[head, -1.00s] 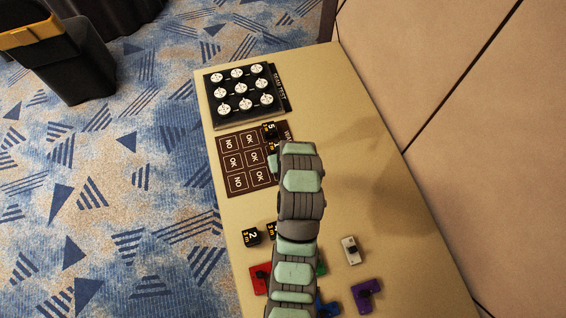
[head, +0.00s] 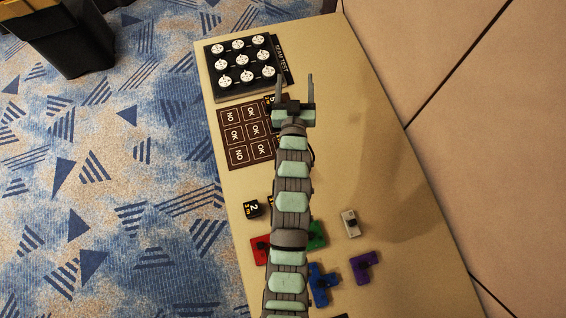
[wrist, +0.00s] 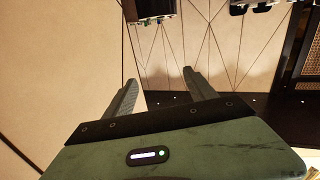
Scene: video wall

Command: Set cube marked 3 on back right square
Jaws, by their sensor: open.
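Another dark cube (head: 270,199) is mostly hidden by my arm. A cube by the board's upper right is largely hidden. I cannot make out which cube is marked 3.
A black seam test panel (head: 239,85) with white round dials lies at the table's far end. Red (head: 262,250), green (head: 317,236), blue (head: 322,285), purple (head: 364,265) and white (head: 350,223) pieces lie near my arm. A wall stands at the right.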

